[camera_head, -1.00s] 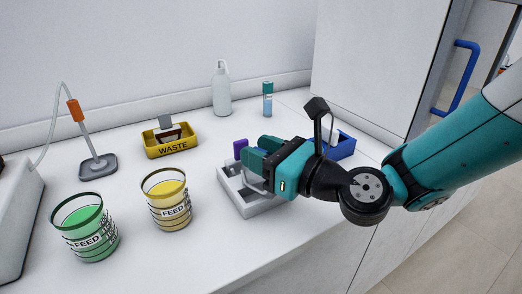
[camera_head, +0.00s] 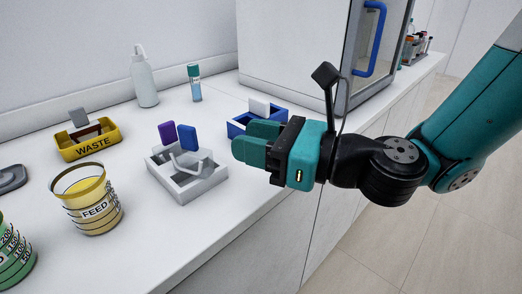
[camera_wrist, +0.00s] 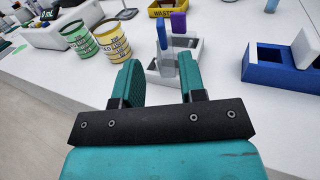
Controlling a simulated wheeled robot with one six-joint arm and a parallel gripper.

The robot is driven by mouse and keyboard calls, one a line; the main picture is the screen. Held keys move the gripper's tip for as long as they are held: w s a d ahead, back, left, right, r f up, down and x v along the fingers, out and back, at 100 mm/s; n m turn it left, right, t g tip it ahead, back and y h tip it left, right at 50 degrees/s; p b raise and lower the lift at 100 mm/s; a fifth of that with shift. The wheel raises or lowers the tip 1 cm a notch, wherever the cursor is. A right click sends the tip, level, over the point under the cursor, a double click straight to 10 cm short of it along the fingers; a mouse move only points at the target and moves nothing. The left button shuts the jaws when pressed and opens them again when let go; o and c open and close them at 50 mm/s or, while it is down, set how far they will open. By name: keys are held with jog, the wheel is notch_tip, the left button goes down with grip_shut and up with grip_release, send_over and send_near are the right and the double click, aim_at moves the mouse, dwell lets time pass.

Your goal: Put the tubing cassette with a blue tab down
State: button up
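The cassette with a blue tab (camera_head: 188,136) stands upright in the light grey holder (camera_head: 185,194), beside a purple tab (camera_head: 168,133). A clear U-shaped piece shows in front of the blue tab. My gripper (camera_head: 245,140) is to the right of the holder, apart from it, with nothing between its fingers. In the wrist view, the fingers of my gripper (camera_wrist: 158,64) are spread. The blue tab (camera_wrist: 162,35) and purple tab (camera_wrist: 178,22) stand beyond them in the holder. The lower part of the cassette is hidden by the holder walls.
A blue holder (camera_head: 238,129) with a light grey tab stands behind my gripper. The yellow waste tray (camera_head: 90,148), a yellow feed beaker (camera_head: 92,208), a green beaker (camera_head: 14,262), a wash bottle (camera_head: 145,80) and a teal-capped vial (camera_head: 195,85) stand on the bench.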

jog(key=s+d+f+n+g+h, duration=0.25)
jog(key=s+n+g+h, duration=0.35)
jog(key=n, duration=1)
jog(key=s+d+f+n+h, duration=0.1)
jog(key=s+d+n+h, duration=0.2)
jog(key=d+n, duration=0.3)
jog(key=s+d+n+h, duration=0.2)
jog(key=d+n+h, duration=0.2)
jog(key=d, duration=0.5)
jog(key=n, duration=0.2)
jog(key=shift+s+d+f+n, duration=0.3)
jog(key=shift+s+d+f, duration=0.05)
jog(key=shift+s+d, duration=0.05)
notch_tip(320, 180, up, 12)
jog(key=p, duration=1.2)
jog(key=shift+o, duration=0.4)
